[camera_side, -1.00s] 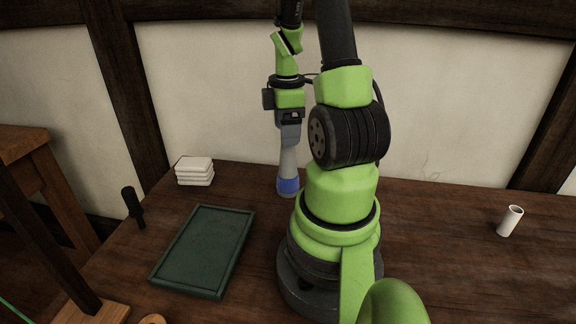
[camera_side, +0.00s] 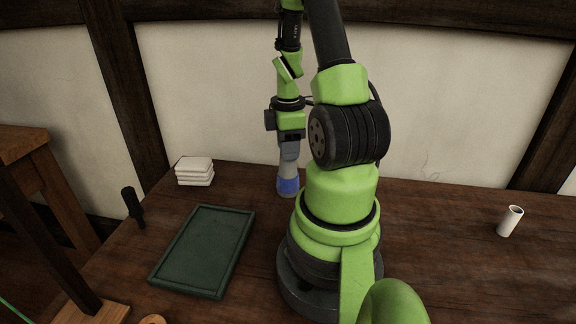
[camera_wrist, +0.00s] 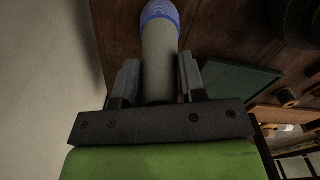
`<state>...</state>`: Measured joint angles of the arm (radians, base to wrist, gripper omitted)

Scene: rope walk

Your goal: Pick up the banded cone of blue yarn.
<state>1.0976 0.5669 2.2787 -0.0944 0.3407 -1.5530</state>
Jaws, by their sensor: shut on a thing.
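The banded cone (camera_side: 288,184) stands upright on the table behind my arm in the side view. Its visible body is grey, with a blue band around its wide lower end. My gripper (camera_side: 289,158) points down over it and is shut on its narrower upper part. In the wrist view the cone (camera_wrist: 159,50) lies between the two fingers of my gripper (camera_wrist: 158,75), with the blue band at the far end. The cone's tip is hidden by the gripper.
A dark green tray (camera_side: 167,277) lies left of my base. A stack of white blocks (camera_side: 195,171) stands at the back left, near a dark upright tool (camera_side: 132,206). A white tube (camera_side: 510,221) stands at the far right. The table between my arm and that tube is clear.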

